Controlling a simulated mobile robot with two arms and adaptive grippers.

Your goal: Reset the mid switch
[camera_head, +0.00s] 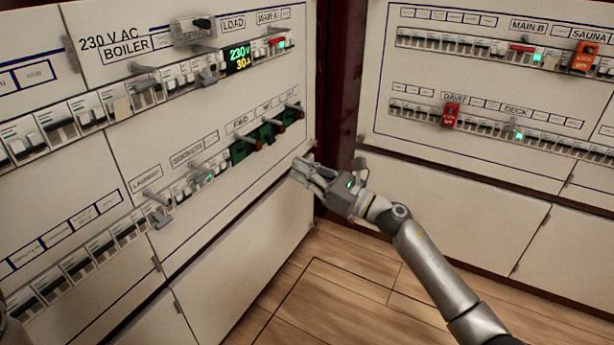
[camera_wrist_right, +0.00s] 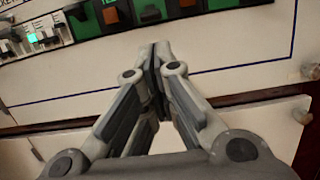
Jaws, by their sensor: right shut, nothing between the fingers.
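Three green switch modules sit at the right end of the lower breaker row on the left panel, under small labels; the left one reads FWD. The middle module (camera_head: 267,133) has a dark handle sticking out. The FWD module (camera_head: 240,150) is left of it and the third module (camera_head: 291,116) right of it.
The upper row on the left panel holds a lit 230 V display (camera_head: 238,58) and several breakers. Another panel (camera_head: 460,80) with red and orange tagged breakers stands on the right. Bare cabinet front (camera_head: 240,235) lies below the modules, above a wooden floor (camera_head: 330,290).

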